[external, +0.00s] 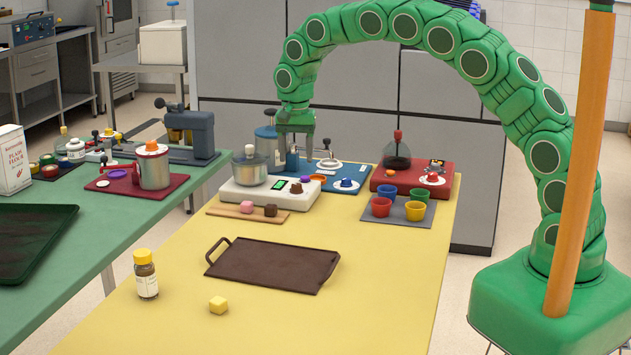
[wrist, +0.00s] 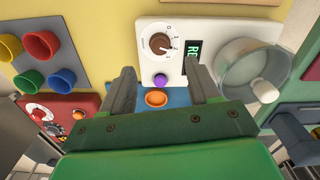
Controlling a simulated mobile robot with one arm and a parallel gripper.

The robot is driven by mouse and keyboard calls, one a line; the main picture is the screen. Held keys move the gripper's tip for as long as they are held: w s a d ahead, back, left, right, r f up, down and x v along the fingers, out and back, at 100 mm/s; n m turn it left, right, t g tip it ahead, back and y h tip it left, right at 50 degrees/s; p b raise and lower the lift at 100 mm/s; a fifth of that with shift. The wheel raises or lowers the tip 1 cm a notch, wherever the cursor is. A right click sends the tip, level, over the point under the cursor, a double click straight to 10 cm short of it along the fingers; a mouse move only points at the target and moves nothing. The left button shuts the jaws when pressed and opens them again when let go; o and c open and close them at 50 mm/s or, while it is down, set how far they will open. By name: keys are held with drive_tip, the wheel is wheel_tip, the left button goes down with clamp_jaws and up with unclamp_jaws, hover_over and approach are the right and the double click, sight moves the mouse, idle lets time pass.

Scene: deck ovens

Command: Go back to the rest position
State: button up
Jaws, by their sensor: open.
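My green arm arches over the yellow table from its base at the right. My gripper (external: 296,150) hangs above the blue mat (external: 345,181) at the table's far end, close behind the white hotplate (external: 268,196). In the wrist view my gripper (wrist: 163,82) shows two grey fingers set wide apart with nothing held between them.
A glass pot (external: 249,168) sits on the hotplate. A red unit (external: 413,180) with a dark flask and several coloured cups (external: 381,206) stand to the right. The table's front is clear.

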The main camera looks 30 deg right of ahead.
idle(0.3)
drive_tip(key=s+d+r+n, duration=0.1)
drive_tip(key=s+d+r, duration=0.7)
drive_tip(key=d, duration=0.4)
drive_tip(key=s+d+r+n, duration=0.1)
drive_tip(key=s+d+r, duration=0.6)
drive_tip(key=s+d, duration=0.4)
drive_tip(key=s+d+f+n+g, duration=0.1)
drive_tip(key=s+d+n, duration=0.1)
drive_tip(key=s, duration=1.2)
drive_tip(key=s+d+f+n, duration=0.1)
drive_tip(key=s+d+n, duration=0.2)
drive_tip(key=s, duration=1.2)
drive_tip(key=shift+d+f+g, duration=0.4)
drive_tip(key=shift+d, duration=0.75)
